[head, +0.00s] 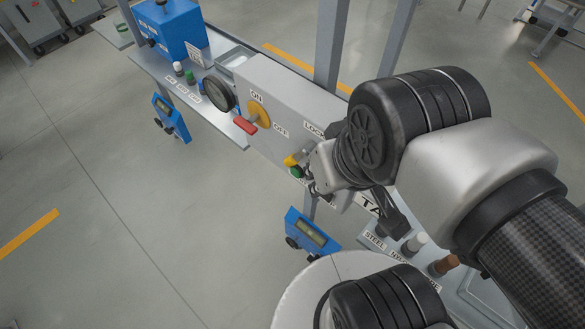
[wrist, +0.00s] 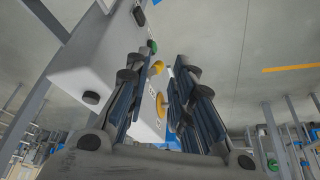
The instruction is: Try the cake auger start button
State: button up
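The grey control box (head: 285,85) carries a yellow rotary switch (head: 259,112) with a red handle, marked ON and OFF. A small green button (head: 296,172) sits low on its face, beside a yellow part (head: 292,160). I cannot read a label that names the green button as the start button. My gripper (head: 311,178) is close to the green button in the head view, partly hidden by my wrist. In the wrist view my gripper (wrist: 160,75) is open and empty. The green button (wrist: 152,46) shows beyond the fingertips; contact cannot be told.
A black round knob (head: 219,94) is left of the switch. A blue box (head: 168,25) stands at the back left. Blue handheld devices (head: 172,117) (head: 312,232) hang along the bench edge. Labelled STEEL parts (head: 414,243) lie at the lower right. Floor at left is clear.

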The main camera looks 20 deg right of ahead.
aim_at(294, 171)
jog(key=k+j, duration=0.15)
jog(key=j, duration=0.25)
jog(key=k+j+z, duration=0.15)
jog(key=j, duration=0.2)
jog(key=k+j, duration=0.2)
jog(key=j, duration=0.15)
jog(key=k+j+z, duration=0.1)
jog(key=j, duration=0.25)
jog(key=k+j, duration=0.05)
jog(key=k, duration=0.05)
